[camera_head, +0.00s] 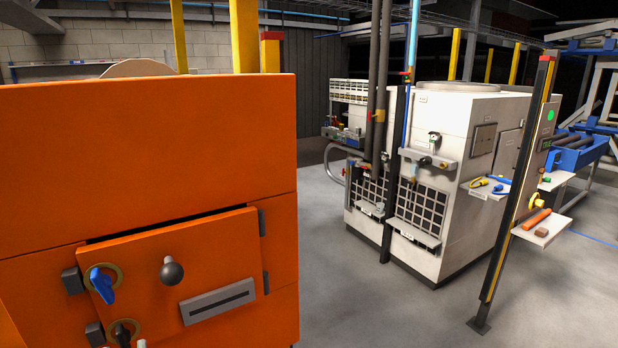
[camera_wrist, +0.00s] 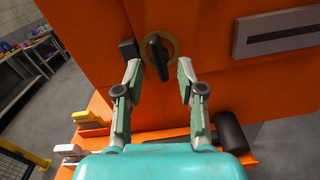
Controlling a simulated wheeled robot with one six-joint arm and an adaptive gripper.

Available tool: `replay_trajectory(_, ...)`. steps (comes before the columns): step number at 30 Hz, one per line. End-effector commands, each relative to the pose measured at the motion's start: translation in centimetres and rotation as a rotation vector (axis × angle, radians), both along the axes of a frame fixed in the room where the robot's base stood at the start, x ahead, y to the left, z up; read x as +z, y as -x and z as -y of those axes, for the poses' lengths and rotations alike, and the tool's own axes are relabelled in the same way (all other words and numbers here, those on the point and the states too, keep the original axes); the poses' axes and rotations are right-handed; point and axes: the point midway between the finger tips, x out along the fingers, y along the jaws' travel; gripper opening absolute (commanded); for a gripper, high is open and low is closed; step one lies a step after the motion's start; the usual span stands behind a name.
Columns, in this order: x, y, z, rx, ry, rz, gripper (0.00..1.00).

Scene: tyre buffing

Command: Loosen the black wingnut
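The black wingnut (camera_wrist: 156,56) sits on a brass-coloured round plate on the orange cabinet door in the wrist view. Its wing stands nearly upright, leaning slightly. My gripper (camera_wrist: 159,70) is open and empty, with one finger on each side of the wingnut. Gaps show between the fingers and the wing; whether the tips reach its depth I cannot tell. In the head view the black wingnut (camera_head: 122,334) is at the bottom edge, partly cut off. A blue wingnut (camera_head: 102,284) sits above it on the same door.
The orange door (camera_head: 215,250) stands slightly ajar at its top edge. It bears a black ball knob (camera_head: 172,270) and a grey slotted plate (camera_head: 218,301). A black block (camera_wrist: 128,48) is left of the wingnut. A black cylinder (camera_wrist: 229,131) lies below right of my gripper.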

Motion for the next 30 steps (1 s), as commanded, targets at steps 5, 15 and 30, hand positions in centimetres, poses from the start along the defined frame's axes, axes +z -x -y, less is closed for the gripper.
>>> replay_trajectory(5, 0.0, -0.1, 0.0, 0.000, 0.001, 0.001, 0.39)
replay_trajectory(15, 0.1, -1.2, -0.8, 0.000, 0.001, 0.002, 0.39)
replay_trajectory(30, 0.0, -2.2, -1.4, 0.000, 0.002, 0.001, 0.39)
